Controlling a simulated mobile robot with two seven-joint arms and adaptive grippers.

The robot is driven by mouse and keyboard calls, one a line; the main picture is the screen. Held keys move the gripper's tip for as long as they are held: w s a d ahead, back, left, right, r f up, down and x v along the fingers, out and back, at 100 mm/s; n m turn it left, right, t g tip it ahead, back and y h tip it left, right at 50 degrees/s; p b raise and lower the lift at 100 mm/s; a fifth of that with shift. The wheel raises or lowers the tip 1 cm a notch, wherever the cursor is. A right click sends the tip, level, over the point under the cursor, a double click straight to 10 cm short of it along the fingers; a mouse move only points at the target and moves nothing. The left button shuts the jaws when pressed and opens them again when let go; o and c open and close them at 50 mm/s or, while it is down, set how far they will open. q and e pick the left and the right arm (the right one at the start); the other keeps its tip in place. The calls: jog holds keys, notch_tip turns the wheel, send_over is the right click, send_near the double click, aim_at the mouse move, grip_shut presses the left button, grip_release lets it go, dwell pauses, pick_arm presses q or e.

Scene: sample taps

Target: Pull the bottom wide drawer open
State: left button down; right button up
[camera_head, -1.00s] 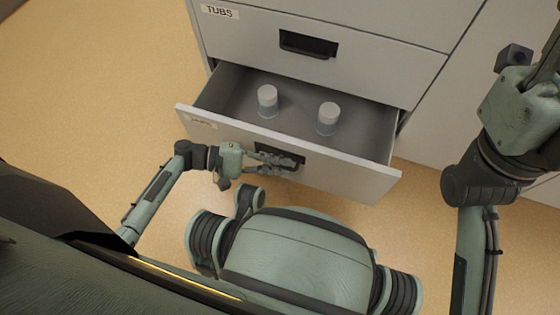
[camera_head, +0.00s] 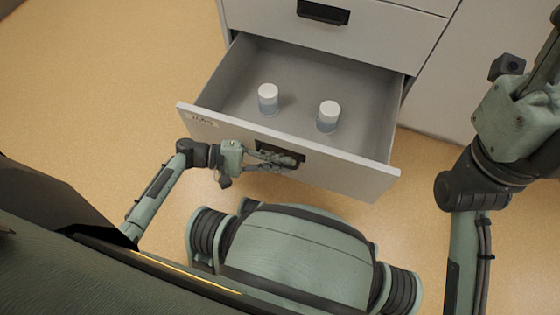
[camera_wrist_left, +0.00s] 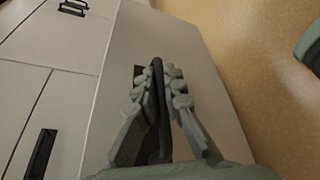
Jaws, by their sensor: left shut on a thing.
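The bottom wide drawer (camera_head: 340,176) stands well open from the cabinet in the head view. Its front carries a small label at the left and a dark recessed handle (camera_head: 292,156). The handle also shows in the left wrist view (camera_wrist_left: 157,100), between the fingers. My left gripper (camera_head: 280,156) is shut on this handle. Two white-capped containers, one at the left (camera_head: 268,99) and one at the right (camera_head: 328,117), stand upright inside the drawer. My right arm is at the right side, and its fingertips are not in view.
The cabinet's upper drawer (camera_head: 390,35) is shut above the open one and has a dark handle (camera_head: 323,12). A pale cabinet panel (camera_head: 470,80) stands to the right. The tan floor (camera_head: 90,80) is clear at the left.

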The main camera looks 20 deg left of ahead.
pick_arm(q)
jog(key=shift+w+a, duration=0.1)
jog(key=c, duration=1.9)
grip_release()
jog(key=v, duration=1.2)
jog(key=shift+r, duration=0.15)
